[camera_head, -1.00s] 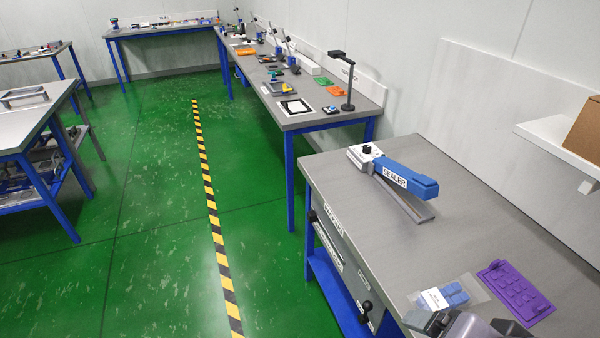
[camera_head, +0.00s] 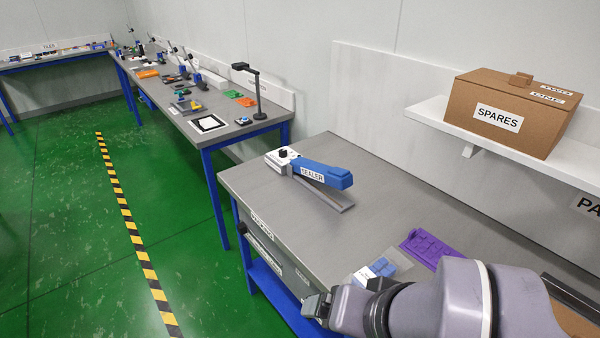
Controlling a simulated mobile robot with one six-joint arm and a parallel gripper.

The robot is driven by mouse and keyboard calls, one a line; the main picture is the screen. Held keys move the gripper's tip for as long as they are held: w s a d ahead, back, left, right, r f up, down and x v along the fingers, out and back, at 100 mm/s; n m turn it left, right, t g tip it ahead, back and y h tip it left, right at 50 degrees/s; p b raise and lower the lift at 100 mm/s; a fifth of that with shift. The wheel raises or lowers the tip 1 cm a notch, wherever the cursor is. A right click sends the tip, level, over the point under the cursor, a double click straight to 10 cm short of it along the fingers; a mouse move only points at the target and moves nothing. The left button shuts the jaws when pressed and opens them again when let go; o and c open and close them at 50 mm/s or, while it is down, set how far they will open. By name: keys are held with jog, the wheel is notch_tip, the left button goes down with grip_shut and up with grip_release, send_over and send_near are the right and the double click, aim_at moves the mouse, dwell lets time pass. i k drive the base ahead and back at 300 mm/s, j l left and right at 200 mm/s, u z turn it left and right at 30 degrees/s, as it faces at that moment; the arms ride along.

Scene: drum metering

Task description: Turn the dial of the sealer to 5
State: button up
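The sealer (camera_head: 318,176) stands on the grey bench at the middle of the view. It has a blue arm labelled SEALER over a long grey lower bar, and a white housing at its left end. A small black dial (camera_head: 283,153) sits on top of that housing; its numbers and pointer are too small to read. My arm's wrist shows at the bottom right, in front of the bench and well short of the sealer.
A purple tray (camera_head: 430,246) and a bag of blue pieces (camera_head: 376,270) lie near my arm. A SPARES box (camera_head: 510,112) sits on a wall shelf (camera_head: 432,112) at right. The bench top (camera_head: 405,205) around the sealer is mostly clear. Another bench (camera_head: 218,133) stands behind.

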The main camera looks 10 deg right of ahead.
aim_at(282, 152)
jog(key=i+j+z, duration=0.15)
jog(key=i+j, duration=0.45)
jog(key=i+j+z, duration=0.15)
jog(key=i+j, duration=0.45)
jog(key=i+j+z, duration=0.15)
jog(key=i+j, duration=0.4)
jog(key=j, duration=0.2)
